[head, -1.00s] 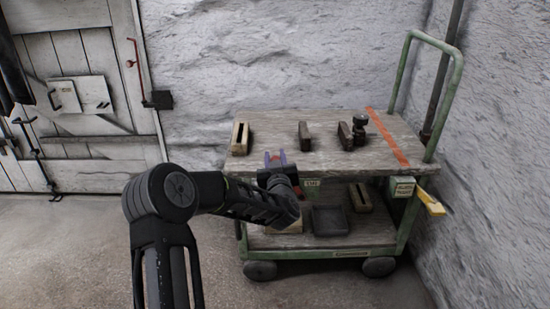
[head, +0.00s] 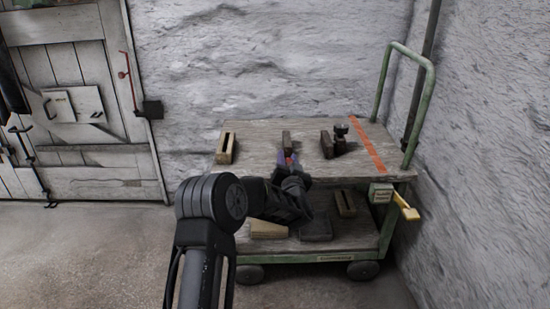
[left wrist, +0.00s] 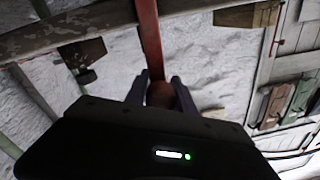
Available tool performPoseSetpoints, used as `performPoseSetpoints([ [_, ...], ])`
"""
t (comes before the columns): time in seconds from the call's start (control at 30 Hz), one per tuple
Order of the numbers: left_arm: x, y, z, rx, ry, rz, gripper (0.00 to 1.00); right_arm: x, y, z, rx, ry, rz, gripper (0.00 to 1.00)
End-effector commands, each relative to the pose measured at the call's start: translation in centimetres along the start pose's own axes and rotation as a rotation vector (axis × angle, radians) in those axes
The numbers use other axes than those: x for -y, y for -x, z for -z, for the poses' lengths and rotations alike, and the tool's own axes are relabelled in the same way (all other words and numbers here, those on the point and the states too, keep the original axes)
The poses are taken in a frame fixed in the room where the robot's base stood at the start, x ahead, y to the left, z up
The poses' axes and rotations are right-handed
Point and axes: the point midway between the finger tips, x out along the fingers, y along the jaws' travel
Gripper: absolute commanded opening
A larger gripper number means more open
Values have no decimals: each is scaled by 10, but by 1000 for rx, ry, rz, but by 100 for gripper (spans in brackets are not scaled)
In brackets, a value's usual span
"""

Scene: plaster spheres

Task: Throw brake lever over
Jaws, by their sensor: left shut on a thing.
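The brake lever (left wrist: 149,35) shows as a red bar in the left wrist view, running down from the top to between my fingers. A brown rounded part (left wrist: 160,94) sits between the fingertips at its lower end. My left gripper (head: 288,158) is at the front edge of the cart top in the head view, shut on the lever. It also shows in the left wrist view (left wrist: 161,90). In the head view my arm and gripper hide most of the lever and its base. My right gripper is in neither view.
A green-framed cart (head: 240,176) stands against the rough wall, with a pale slotted block (head: 227,148) and dark blocks (head: 327,145) on top. A yellow handle (head: 404,205) sticks out at its right side. A white plank door (head: 85,130) is at left. The floor at left is clear.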

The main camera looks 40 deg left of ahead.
Motion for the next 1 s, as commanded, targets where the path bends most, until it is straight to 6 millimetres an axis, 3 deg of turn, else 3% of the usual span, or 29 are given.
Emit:
performPoseSetpoints([
  [0.1,-21,2,11,-11,-110,-5,0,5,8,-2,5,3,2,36],
  [0.43,-64,4,14,-25,-364,-5,0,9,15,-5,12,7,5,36],
  [0.7,-79,4,12,-29,-460,-4,0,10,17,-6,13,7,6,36],
  [1.0,-82,5,11,-29,-478,-5,0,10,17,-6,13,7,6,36],
])
